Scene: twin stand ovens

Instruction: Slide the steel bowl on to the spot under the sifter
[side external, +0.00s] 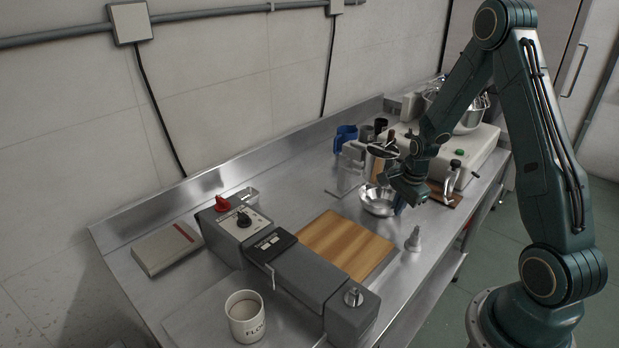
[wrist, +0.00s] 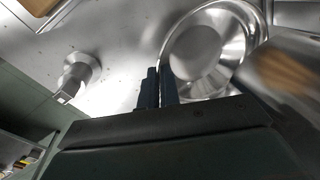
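The steel bowl (side external: 377,202) sits upright on the steel counter, near the middle. In the wrist view the bowl (wrist: 207,50) is right of my fingers. My gripper (side external: 401,206) is low at the bowl's right side; in the wrist view its fingers (wrist: 160,88) are nearly together, and the rim runs into the narrow gap between them, so they appear to pinch it.
A wooden board (side external: 347,244) lies in front of the bowl, with a small grey metal piece (side external: 413,240) to its right. A blue jug (side external: 345,137) and dark cups stand behind.

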